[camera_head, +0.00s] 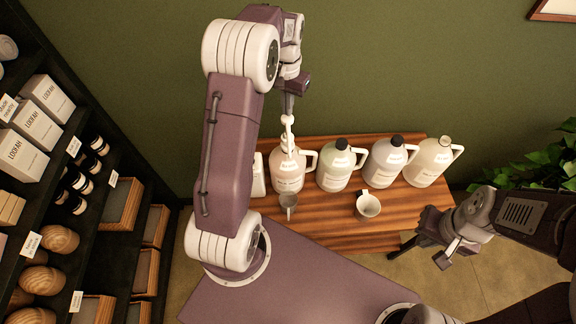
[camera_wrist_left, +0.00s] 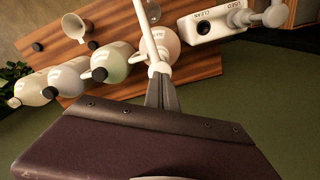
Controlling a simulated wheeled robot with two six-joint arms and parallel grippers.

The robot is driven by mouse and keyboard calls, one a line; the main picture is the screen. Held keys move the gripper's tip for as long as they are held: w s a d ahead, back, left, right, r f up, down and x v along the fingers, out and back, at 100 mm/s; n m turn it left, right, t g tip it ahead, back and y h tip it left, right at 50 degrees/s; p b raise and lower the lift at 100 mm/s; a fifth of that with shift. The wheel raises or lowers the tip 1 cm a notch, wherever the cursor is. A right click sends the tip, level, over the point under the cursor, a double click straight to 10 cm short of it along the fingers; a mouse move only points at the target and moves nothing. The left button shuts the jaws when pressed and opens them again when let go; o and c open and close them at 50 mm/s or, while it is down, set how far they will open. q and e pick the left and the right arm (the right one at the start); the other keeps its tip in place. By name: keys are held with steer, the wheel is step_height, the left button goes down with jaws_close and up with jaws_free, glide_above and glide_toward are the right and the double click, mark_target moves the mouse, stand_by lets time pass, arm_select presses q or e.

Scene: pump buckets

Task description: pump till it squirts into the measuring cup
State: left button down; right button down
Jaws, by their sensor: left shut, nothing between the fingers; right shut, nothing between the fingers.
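A pale jug with a white pump (camera_head: 288,140) stands on the wooden bench, at the left of a row of jugs. The pump's head and long spout also show in the left wrist view (camera_wrist_left: 158,68). My left gripper (camera_head: 288,110) is shut and empty, fingertips pointing down right at the pump head; exact contact is unclear. My right gripper (camera_head: 400,250) is shut and empty, off the bench's right front.
Capped jugs (camera_head: 337,165) stand to the right of the pump jug, close together. A white container (camera_head: 258,177) stands at its left, partly behind my arm. Stocked dark shelves (camera_head: 110,180) are at the left, a plant (camera_head: 540,165) at the right. The front of the wooden bench (camera_head: 330,230) is mostly clear.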

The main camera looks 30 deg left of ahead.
mark_target(287, 118)
stand_by(0.4)
arm_select(q)
steer(key=shift+f+b, duration=0.55)
steer(key=shift+f, duration=0.5)
steer(key=shift+s+f+b, duration=0.1)
steer(key=shift+f+b, duration=1.15)
steer(key=shift+f, duration=0.6)
step_height(287, 118, up, 6)
steer(key=p, duration=0.5)
steer(key=shift+f, duration=0.3)
